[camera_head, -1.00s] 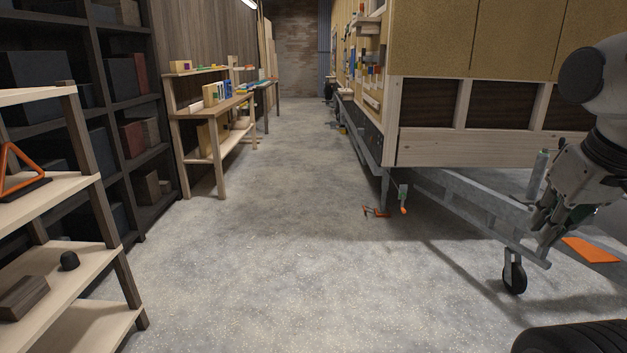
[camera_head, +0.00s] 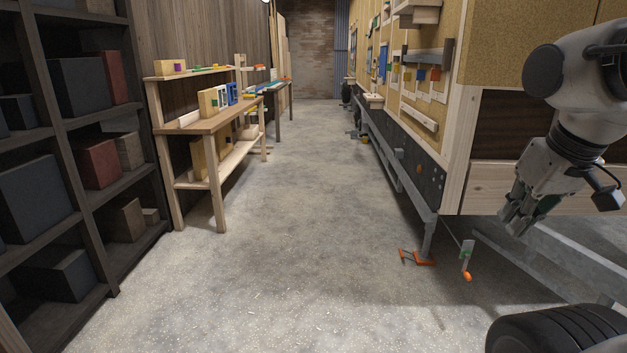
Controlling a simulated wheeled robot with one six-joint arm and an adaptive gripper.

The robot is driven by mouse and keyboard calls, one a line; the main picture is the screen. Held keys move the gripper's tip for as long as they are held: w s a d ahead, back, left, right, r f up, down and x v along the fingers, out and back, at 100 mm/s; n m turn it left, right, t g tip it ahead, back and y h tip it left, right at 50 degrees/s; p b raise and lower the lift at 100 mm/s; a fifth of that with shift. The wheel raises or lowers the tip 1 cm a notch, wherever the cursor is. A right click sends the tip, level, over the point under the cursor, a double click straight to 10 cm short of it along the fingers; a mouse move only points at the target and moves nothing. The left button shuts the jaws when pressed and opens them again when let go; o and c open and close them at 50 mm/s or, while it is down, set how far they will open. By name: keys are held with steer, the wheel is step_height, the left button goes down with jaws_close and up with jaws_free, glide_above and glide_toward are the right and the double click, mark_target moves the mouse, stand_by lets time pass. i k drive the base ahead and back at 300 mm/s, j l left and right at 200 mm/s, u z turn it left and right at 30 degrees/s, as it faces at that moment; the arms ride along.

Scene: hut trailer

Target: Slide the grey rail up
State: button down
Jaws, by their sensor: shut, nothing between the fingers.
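My gripper (camera_head: 515,218) is at the right side of the view, pointing down in front of the trailer's end. Its fingers are shut and hold nothing. A grey bar (camera_head: 428,53) runs along the trailer's long side wall above several small coloured pieces. It may be the grey rail, but it is too small and slanted to tell for certain. My gripper is well apart from it, nearer to the camera and lower in the picture.
The aisle floor (camera_head: 310,190) is clear between the trailer and a wooden workbench (camera_head: 205,123) on the left. A dark shelf (camera_head: 95,150) stands at the near left. An orange-handled crank (camera_head: 467,262) and an orange piece (camera_head: 416,258) are low by the trailer's corner.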

mark_target(436, 59)
steer(key=i, duration=2.3)
steer(key=i+z, duration=0.1)
steer(key=i, duration=0.4)
steer(key=i+j+z, duration=0.1)
steer(key=i, duration=0.4)
steer(key=i+j+z, duration=0.1)
steer(key=i, duration=0.4)
steer(key=i+j+z, duration=0.1)
steer(key=i, duration=0.45)
steer(key=j, duration=0.1)
